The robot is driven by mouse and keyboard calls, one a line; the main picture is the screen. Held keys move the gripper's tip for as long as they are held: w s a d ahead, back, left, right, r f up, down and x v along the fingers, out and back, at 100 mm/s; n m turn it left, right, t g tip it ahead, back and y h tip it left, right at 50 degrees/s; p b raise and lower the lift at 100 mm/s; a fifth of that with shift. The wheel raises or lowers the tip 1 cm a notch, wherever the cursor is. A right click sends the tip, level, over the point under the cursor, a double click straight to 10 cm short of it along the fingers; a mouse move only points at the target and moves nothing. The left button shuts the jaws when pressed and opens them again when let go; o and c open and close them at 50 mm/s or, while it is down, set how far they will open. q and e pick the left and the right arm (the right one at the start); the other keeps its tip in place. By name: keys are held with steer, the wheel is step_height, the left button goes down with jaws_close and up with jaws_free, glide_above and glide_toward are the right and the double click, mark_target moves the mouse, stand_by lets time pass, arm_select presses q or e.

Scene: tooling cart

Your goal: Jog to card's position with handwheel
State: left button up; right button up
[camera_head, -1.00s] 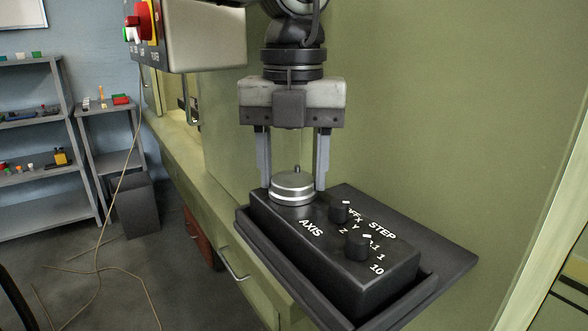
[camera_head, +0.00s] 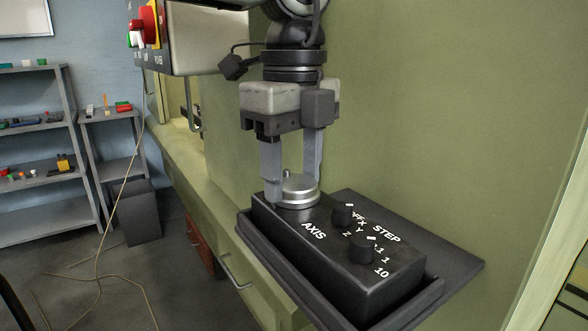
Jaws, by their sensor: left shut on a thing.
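The black handwheel box (camera_head: 335,262) sits in a dark tray (camera_head: 462,268) against the green machine. Its silver round handwheel (camera_head: 299,191) is at the far left end of the top. My left gripper (camera_head: 292,190) points down over the handwheel and is shut on it, one finger at each side. The AXIS knob (camera_head: 342,215) and the STEP knob (camera_head: 362,248) stand on the box, clear of the fingers. The card is not seen. My right gripper is not in view.
A control box with a red button (camera_head: 148,24) hangs at the upper left, close to my left arm. A drawer handle (camera_head: 236,275) is below the tray. Grey shelves (camera_head: 35,128) stand at the far left.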

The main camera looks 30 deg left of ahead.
mark_target(293, 180)
arm_select(q)
steer(key=shift+n, duration=1.6)
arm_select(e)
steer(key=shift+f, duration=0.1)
arm_select(q)
steer(key=o, duration=1)
step_height(293, 180, up, 16)
steer(key=p, duration=0.4)
steer(key=shift+p, duration=0.3)
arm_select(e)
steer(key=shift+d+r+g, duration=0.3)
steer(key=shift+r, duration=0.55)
